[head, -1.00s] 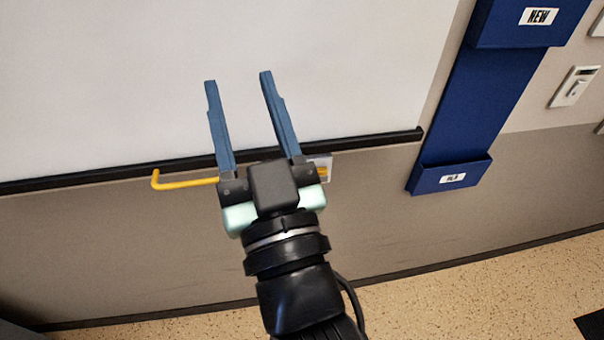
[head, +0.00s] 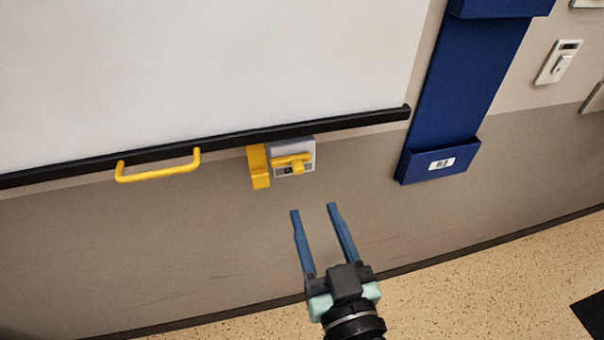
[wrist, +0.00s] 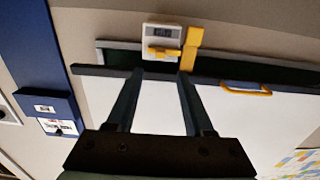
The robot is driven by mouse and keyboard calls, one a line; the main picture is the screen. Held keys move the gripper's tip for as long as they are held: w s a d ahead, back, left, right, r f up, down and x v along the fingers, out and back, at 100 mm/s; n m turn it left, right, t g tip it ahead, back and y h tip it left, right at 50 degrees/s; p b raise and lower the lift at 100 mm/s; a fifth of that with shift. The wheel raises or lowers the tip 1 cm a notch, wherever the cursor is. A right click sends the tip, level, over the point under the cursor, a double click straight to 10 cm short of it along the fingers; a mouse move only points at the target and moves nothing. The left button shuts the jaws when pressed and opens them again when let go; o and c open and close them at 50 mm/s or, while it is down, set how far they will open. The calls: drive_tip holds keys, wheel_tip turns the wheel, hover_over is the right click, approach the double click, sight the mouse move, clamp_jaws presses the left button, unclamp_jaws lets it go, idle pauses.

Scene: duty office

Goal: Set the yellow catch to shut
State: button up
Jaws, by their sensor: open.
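The yellow catch (head: 293,160) sits on a small grey and white housing under the black lower rail of the white board, with a yellow bracket (head: 259,167) just left of it. In the wrist view the catch (wrist: 163,52) shows upside down near the top, ahead of the fingertips, with the bracket (wrist: 191,48) to its right. My gripper (head: 313,208) is open and empty, below and slightly right of the catch, apart from it. The fingers (wrist: 160,72) point toward the catch in the wrist view. The catch's exact setting is too small to tell.
A yellow handle (head: 158,168) hangs on the board's black rail (head: 220,140) to the left. A blue wall holder (head: 440,161) stands to the right, with a white switch plate (head: 558,62) beyond it. The wall below the catch is clear.

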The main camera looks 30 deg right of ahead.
sight(300, 172)
drive_tip(key=x, duration=0.9)
drive_tip(key=shift+s, duration=0.1)
clamp_jaws()
idle(1.3)
